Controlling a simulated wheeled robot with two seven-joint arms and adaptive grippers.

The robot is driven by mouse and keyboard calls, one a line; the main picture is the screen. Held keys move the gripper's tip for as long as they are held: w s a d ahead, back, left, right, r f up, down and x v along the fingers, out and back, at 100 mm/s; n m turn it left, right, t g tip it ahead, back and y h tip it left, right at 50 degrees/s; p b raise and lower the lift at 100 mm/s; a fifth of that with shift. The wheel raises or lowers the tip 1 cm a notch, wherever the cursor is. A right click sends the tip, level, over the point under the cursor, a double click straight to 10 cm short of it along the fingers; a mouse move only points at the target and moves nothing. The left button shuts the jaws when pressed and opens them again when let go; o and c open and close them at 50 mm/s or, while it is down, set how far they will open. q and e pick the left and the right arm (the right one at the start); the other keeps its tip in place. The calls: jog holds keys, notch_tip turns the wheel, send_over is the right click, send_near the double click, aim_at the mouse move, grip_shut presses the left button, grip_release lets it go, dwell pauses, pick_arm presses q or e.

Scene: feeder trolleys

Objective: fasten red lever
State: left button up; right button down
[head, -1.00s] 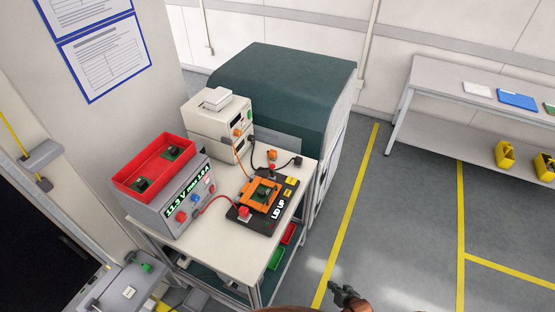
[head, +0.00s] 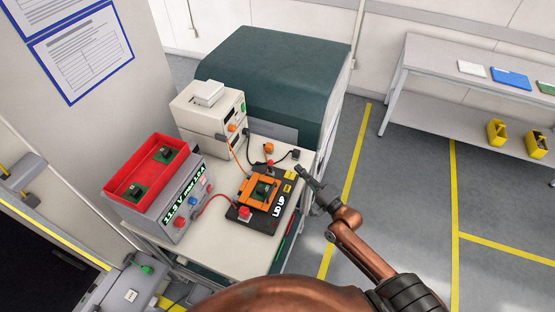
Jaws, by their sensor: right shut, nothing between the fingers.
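The black test fixture (head: 262,222) lies on the white trolley top, with "LID UP" lit on its right side. An orange frame (head: 246,199) surrounds a green part (head: 262,190) with a dark centre on it. A small red piece (head: 270,162) stands at the fixture's back edge; I cannot tell if it is the red lever. A red block (head: 245,212) with a red cable sits at the front left corner. My right gripper (head: 302,175) is shut and empty, beside the fixture's back right corner in the picture, apparently above the trolley's right edge. My left gripper is out of view.
A grey power supply (head: 183,210) with a red tray (head: 119,191) on top stands left of the fixture. A cream instrument (head: 188,112) stands behind. Cables cross the trolley top. A dark green machine (head: 270,75) is at the back.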

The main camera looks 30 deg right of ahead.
aim_at(271, 166)
jog(key=x, duration=0.3)
jog(key=shift+w, duration=0.15)
jog(key=w+a+p, duration=0.1)
jog(key=w+a, duration=0.1)
jog(key=w+a+p, duration=0.1)
jog(key=w+a, duration=0.1)
jog(key=w, duration=0.1)
jog(key=shift+r, duration=0.1)
jog(key=shift+s+a, duration=0.15)
jog(key=shift+a, duration=0.15)
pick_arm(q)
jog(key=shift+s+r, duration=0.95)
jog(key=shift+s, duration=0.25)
pick_arm(e)
jog(key=shift+a+f, duration=0.15)
jog(key=shift+f, duration=0.05)
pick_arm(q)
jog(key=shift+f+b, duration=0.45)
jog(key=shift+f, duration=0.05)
pick_arm(e)
jog(key=shift+s+a+n, duration=0.1)
jog(key=shift+s+n, duration=0.05)
jog(key=shift+n, duration=0.25)
